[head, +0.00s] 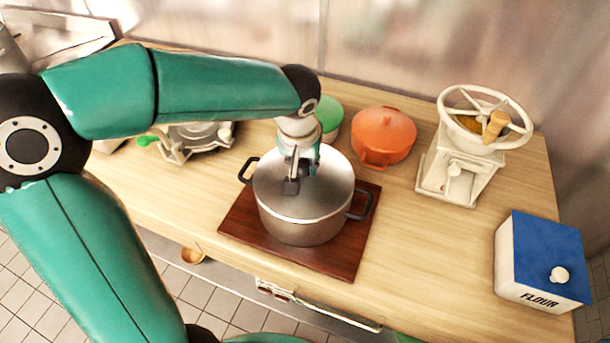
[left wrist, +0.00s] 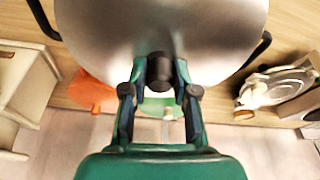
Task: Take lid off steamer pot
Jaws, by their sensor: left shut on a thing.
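The steamer pot (head: 305,226) is a grey metal pot with two black side handles, standing on a dark brown wooden board (head: 240,222). Its shiny metal lid (head: 325,185) lies over the pot's top. My left gripper (head: 292,184) reaches down from above at the middle of the lid and is shut on the black lid knob. In the left wrist view the knob (left wrist: 160,72) sits between the two fingers (left wrist: 160,90), with the lid (left wrist: 215,35) filling the top. My right gripper is not in view.
An orange lidded pot (head: 383,136) and a green-topped container (head: 328,115) stand behind. A white grinder (head: 460,160) with a wheel is to the right, near a blue-lidded flour box (head: 540,260). A metal appliance (head: 195,140) stands back left. The counter right of the board is clear.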

